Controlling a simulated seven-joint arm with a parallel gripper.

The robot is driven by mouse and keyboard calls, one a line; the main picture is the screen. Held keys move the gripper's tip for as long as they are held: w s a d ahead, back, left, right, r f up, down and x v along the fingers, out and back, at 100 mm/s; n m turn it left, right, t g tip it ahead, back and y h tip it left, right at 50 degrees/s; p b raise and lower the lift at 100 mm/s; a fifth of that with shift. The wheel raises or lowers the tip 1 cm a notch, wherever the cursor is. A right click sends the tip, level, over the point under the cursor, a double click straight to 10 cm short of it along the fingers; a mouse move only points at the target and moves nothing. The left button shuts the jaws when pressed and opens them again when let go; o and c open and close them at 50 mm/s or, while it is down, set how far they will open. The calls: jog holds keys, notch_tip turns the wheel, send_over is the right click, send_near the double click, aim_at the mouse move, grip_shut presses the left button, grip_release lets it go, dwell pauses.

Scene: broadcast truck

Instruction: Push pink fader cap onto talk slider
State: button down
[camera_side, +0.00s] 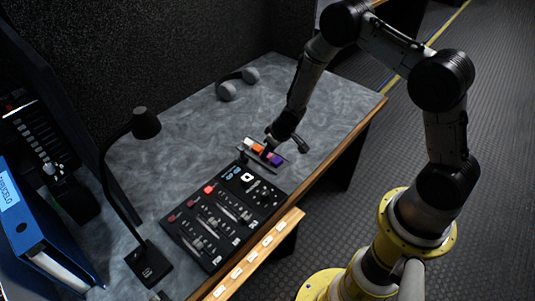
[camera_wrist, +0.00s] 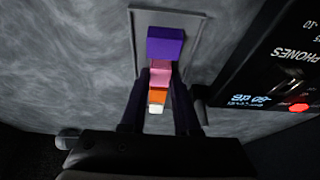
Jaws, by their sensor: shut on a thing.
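The pink fader cap (camera_wrist: 160,74) sits in a row of caps in a narrow tray, between the purple cap (camera_wrist: 165,43) and the orange cap (camera_wrist: 157,96). My gripper (camera_wrist: 160,80) is shut on the pink cap, one finger on each side of it. In the side view my gripper (camera_side: 269,148) is low over the tray (camera_side: 303,146) and mostly hides the pink cap. The mixer panel (camera_side: 190,232) has several sliders; I cannot make out which is the talk slider.
A white cap (camera_wrist: 156,109) ends the row. Headphones (camera_side: 237,83) lie at the back of the desk. A black lamp (camera_side: 146,124) and a blue binder (camera_side: 40,225) stand at the left. Bare grey desktop (camera_side: 180,150) lies left of the tray.

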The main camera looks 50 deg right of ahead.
jog(key=shift+r, duration=0.2)
notch_tip(320, 180, up, 2)
jog(key=s+a+r, duration=0.1)
jog(key=s+r, duration=1)
jog(key=s, duration=0.2)
jog(key=shift+m, duration=0.5)
jog(key=shift+w+d+r, duration=0.1)
jog(key=shift+w+r, duration=0.5)
jog(key=shift+w, duration=0.35)
jog(key=shift+w+r, duration=0.6)
jog(key=shift+w, duration=0.3)
jog(key=shift+w+r, duration=0.1)
jog(key=shift+w, duration=0.1)
